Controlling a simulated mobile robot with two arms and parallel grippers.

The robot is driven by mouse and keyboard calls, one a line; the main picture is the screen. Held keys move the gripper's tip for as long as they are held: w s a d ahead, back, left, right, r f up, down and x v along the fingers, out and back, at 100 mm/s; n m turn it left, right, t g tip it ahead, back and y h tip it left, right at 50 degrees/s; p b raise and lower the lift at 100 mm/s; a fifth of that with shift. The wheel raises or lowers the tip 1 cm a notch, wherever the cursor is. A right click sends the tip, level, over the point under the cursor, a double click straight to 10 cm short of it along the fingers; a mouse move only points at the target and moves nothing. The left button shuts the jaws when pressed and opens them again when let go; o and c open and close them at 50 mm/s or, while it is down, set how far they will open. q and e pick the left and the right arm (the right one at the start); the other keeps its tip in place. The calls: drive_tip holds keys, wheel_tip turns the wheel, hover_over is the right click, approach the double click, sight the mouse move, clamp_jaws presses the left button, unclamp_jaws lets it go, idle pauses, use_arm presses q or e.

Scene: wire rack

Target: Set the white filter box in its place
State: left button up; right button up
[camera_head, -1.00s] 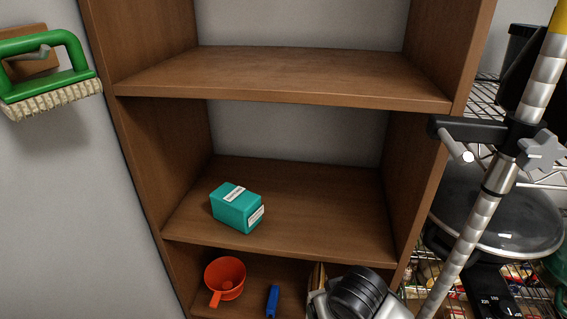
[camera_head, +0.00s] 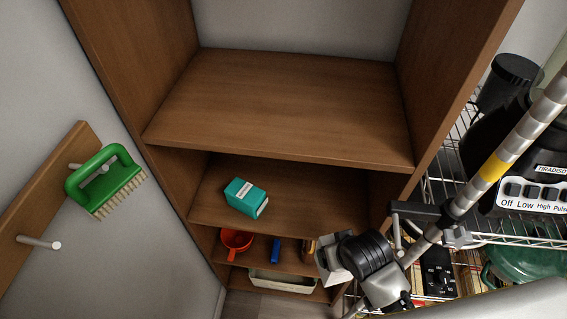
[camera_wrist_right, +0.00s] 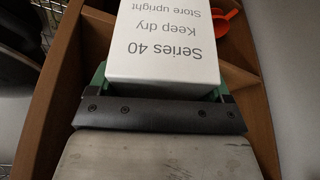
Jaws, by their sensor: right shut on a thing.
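The white filter box (camera_wrist_right: 165,45) fills the top of the right wrist view, with the printed words "Series 40", "Keep dry" and "Store upright" upside down in the picture. My right gripper (camera_wrist_right: 158,88) is shut on it. In the head view the white box (camera_head: 331,259) is partly seen at the end of my right arm, in front of the lower shelves at the right. My left gripper is not in view. A wooden shelf unit (camera_head: 290,158) stands ahead; its upper shelf is empty.
A teal box (camera_head: 245,197) sits on the middle shelf's left, with free room to its right. Below are an orange cup (camera_head: 236,241), a blue item (camera_head: 276,251) and a pale tray (camera_head: 283,281). A green brush (camera_head: 104,184) hangs left; a wire rack (camera_head: 505,232) with appliances stands right.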

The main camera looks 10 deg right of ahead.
drive_tip(key=shift+d+r, duration=0.1)
drive_tip(key=shift+r, duration=0.35)
drive_tip(key=shift+w+p, duration=0.2)
drive_tip(key=shift+p, duration=0.1)
use_arm(q)
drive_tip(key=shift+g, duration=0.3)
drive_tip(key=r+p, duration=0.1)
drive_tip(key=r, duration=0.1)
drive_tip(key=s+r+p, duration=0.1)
drive_tip(key=p, duration=0.1)
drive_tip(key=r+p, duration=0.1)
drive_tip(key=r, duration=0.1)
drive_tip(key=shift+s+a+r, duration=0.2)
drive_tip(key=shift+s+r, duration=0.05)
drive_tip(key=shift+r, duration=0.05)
use_arm(e)
drive_tip(key=w+a+f, duration=0.1)
drive_tip(key=w+a, duration=0.1)
drive_tip(key=w, duration=1.5)
drive_tip(key=shift+f, duration=0.3)
drive_tip(key=shift+w, duration=0.1)
drive_tip(key=shift+f, duration=0.15)
drive_tip(key=o, duration=0.9)
drive_tip(key=shift+o, duration=0.2)
